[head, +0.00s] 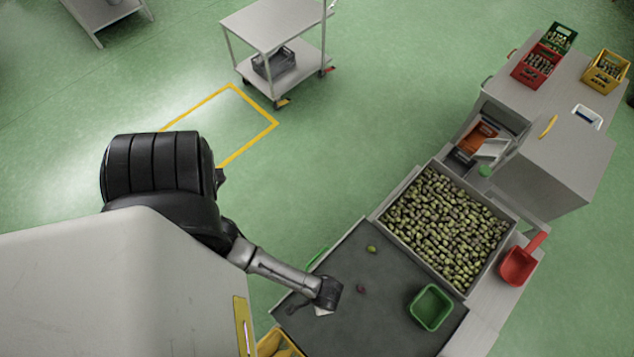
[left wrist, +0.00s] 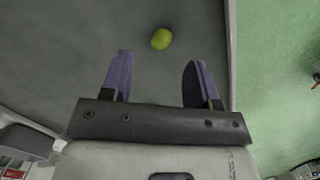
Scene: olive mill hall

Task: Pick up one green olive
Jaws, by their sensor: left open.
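A single green olive (head: 371,249) lies on the dark grey table surface (head: 385,325), toward its far end. The left wrist view also shows the olive (left wrist: 161,39), just beyond the fingertips and between their lines. My left gripper (left wrist: 157,62) is open and empty, its two purple fingers apart and not touching the olive. A large grey crate (head: 386,217) beside the table is full of green and dark olives. My right gripper is not in view.
A small dark reddish olive (head: 361,289) lies on the table near my left wrist. A green tray (head: 431,306) sits on the table's right side. A red scoop (head: 518,263) lies right of the crate. The table between wrist and green olive is mostly clear.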

